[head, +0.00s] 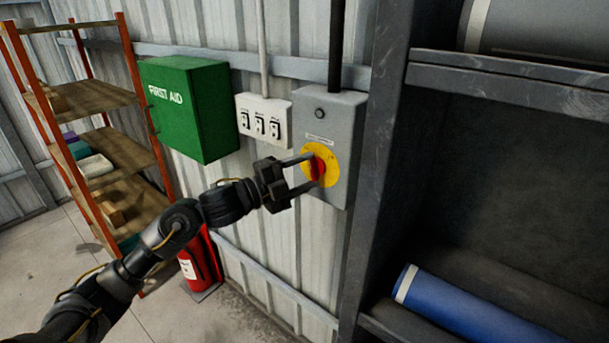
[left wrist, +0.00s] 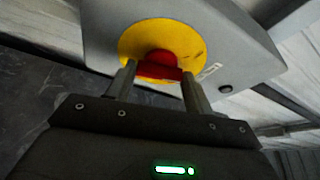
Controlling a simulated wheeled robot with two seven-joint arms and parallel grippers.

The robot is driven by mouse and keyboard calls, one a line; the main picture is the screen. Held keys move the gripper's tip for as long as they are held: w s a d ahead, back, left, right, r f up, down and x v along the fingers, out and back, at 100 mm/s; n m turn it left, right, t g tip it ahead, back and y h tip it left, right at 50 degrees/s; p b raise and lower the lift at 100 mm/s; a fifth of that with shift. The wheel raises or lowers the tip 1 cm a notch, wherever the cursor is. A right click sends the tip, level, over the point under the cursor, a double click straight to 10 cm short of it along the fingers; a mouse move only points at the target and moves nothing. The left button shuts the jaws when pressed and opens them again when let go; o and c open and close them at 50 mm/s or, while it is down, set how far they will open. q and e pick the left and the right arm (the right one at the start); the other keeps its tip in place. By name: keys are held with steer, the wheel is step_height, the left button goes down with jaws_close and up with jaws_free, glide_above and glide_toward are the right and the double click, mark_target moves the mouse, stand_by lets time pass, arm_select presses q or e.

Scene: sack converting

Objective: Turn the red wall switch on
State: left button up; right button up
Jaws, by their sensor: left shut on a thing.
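The red wall switch (head: 317,168) is a red rotary handle on a round yellow plate (head: 329,177), set on a grey box (head: 343,117) on the wall. My left gripper (head: 308,170) reaches it from the left, with its two fingers on either side of the red handle and shut on it. In the left wrist view the red handle (left wrist: 160,66) sits between the two fingertips (left wrist: 158,78), in front of the yellow plate (left wrist: 133,42). The fingers hide part of the handle, and I cannot tell its exact setting. My right gripper is not in view.
A white panel with several small switches (head: 264,108) and a green first aid box (head: 190,90) hang left of the grey box. A red extinguisher (head: 202,262) stands below. A dark rack (head: 391,150) with a blue roll (head: 470,312) is close on the right. Shelving (head: 120,150) stands far left.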

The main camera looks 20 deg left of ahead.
arm_select(q)
steer(key=m+y, duration=0.1)
steer(key=m, duration=0.2)
steer(key=m+g+y, duration=0.1)
steer(key=m, duration=0.2)
steer(key=m+g+y+b, duration=0.1)
steer(key=m+y, duration=0.1)
steer(key=m, duration=0.2)
steer(key=shift+d+r, duration=0.15)
steer(key=shift+r, duration=0.25)
steer(key=shift+s, duration=0.1)
stand_by(0.3)
steer(key=o, duration=1)
steer(key=b+v, duration=0.2)
steer(key=v, duration=0.8)
steer(key=shift+s+a+r+b, duration=0.1)
steer(key=shift+s+a+b, duration=0.1)
steer(key=shift+s+b, duration=0.15)
